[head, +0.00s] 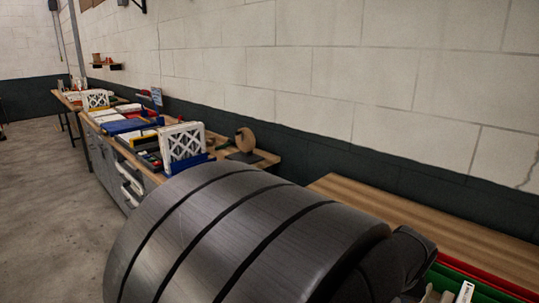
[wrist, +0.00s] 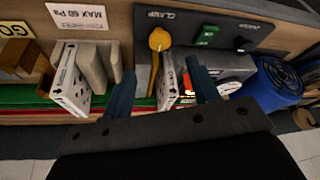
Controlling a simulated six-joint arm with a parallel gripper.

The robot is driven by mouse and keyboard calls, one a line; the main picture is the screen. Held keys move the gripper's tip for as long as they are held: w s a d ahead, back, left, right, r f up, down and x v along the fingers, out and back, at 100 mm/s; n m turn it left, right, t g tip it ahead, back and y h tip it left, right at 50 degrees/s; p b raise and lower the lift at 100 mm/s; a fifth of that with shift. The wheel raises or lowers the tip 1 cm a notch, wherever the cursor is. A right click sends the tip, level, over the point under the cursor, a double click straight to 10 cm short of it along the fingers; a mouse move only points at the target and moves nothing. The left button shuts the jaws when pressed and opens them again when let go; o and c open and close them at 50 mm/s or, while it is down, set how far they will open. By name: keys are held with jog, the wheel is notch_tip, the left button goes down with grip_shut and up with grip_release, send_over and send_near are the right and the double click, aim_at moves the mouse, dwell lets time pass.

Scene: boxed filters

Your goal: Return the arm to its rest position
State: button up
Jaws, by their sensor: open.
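In the wrist view my gripper (wrist: 160,68) is open, with its two blue fingers apart. Between and beyond the fingers are a yellow-orange handle (wrist: 159,39) and part of a white printed box (wrist: 166,84). I cannot tell how far these are from the fingertips, and no object is seen clamped between the fingers. A large dark grey rounded part of my own arm fills the lower middle of the head view. The gripper itself is not visible there.
The wrist view shows a dark panel marked CLAMP (wrist: 205,30) with a green switch (wrist: 207,36), a white boxed filter (wrist: 70,82) and a blue cylinder (wrist: 278,84). In the head view, a wooden bench top (head: 440,220) lies right; a bench holds a lattice-faced filter (head: 183,146).

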jog(key=v, duration=0.8)
jog(key=x, duration=1.6)
jog(key=shift+w+f, duration=0.15)
jog(key=shift+f, duration=0.25)
jog(key=shift+w+d+f, duration=0.1)
jog(key=shift+m+h, duration=0.3)
jog(key=shift+m, duration=0.4)
jog(key=v, duration=1.7)
jog(key=shift+r, duration=0.3)
